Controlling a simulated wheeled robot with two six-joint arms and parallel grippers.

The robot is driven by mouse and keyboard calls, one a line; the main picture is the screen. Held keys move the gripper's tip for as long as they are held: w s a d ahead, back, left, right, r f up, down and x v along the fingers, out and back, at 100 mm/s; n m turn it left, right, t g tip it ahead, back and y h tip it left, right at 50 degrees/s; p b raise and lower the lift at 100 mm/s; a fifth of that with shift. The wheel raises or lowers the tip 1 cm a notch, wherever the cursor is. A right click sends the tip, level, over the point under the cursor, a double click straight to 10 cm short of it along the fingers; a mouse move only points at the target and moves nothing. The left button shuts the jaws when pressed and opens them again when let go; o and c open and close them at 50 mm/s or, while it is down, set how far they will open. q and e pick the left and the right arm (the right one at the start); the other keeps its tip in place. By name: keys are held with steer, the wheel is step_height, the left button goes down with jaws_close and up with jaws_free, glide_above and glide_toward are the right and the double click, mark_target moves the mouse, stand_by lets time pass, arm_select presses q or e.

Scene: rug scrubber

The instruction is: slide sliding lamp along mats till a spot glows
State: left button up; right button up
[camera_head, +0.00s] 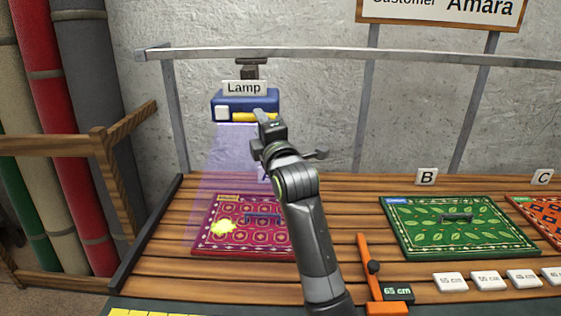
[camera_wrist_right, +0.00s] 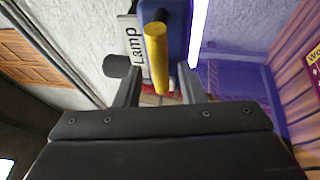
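The blue sliding lamp (camera_head: 232,101), with a white label reading "Lamp", hangs from the metal rail (camera_head: 350,55) at the left. It casts violet light down onto the red patterned mat (camera_head: 282,232). A bright yellow spot (camera_head: 223,227) glows on that mat's left part. A green leaf mat (camera_head: 410,236) lies by sign B, and an orange mat (camera_head: 547,220) by sign C is cut off by the frame. My right gripper (camera_head: 262,118) is at the lamp's yellow handle. In the right wrist view its open fingers (camera_wrist_right: 160,90) stand either side of the yellow handle (camera_wrist_right: 156,55), with gaps showing. My left gripper is not in view.
An orange tool (camera_head: 368,270) and a dark "65 cm" tag (camera_head: 397,292) lie at the wooden table's front. Several white cm tiles (camera_head: 487,280) line up to their right. Rolled rugs (camera_head: 90,130) stand in a wooden rack (camera_head: 55,146) at the left.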

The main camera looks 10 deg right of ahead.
steer(key=b+v, duration=0.3)
steer(key=v, duration=1)
steer(key=shift+s, duration=0.2)
steer(key=shift+d+f, duration=0.1)
steer(key=shift+d, duration=0.05)
